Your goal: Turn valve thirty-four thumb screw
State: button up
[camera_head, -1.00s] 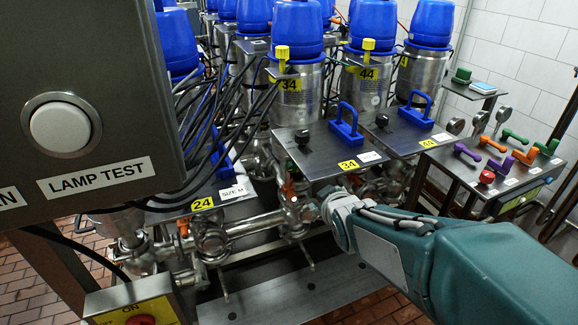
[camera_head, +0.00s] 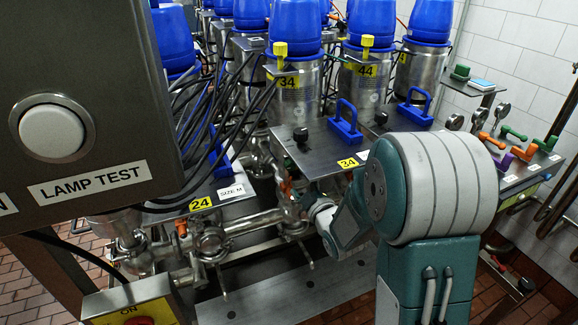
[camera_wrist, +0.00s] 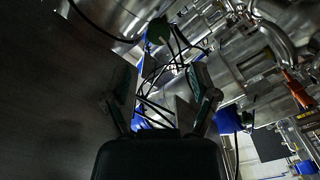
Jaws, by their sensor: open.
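Valve 34 is a steel cylinder (camera_head: 297,95) with a blue cap and a yellow "34" label, in the middle of the head view. A yellow thumb screw (camera_head: 281,50) stands at its upper left. A second "34" label (camera_head: 348,163) is on the flat plate below, which bears a black knob (camera_head: 300,134) and a blue handle (camera_head: 345,126). In the wrist view my gripper (camera_wrist: 161,82) is open, its two fingers apart with nothing held. Dark cables show beyond the fingers. My arm reaches under the plate's front edge in the head view, where the fingers cannot be made out.
Valve 44 (camera_head: 366,85) stands to the right with its own yellow screw. Black cables (camera_head: 215,115) hang at the left. A lamp-test box (camera_head: 90,100) fills the upper left. Steel pipes (camera_head: 250,222) run below the plates. A table with coloured handles (camera_head: 520,165) is at the right.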

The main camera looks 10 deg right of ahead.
aim_at(291, 168)
jog(key=w, duration=0.2)
jog(key=w+a, duration=0.1)
jog(key=w, duration=0.5)
jog(key=shift+w+a, duration=0.25)
jog(key=shift+a, duration=0.1)
grip_shut()
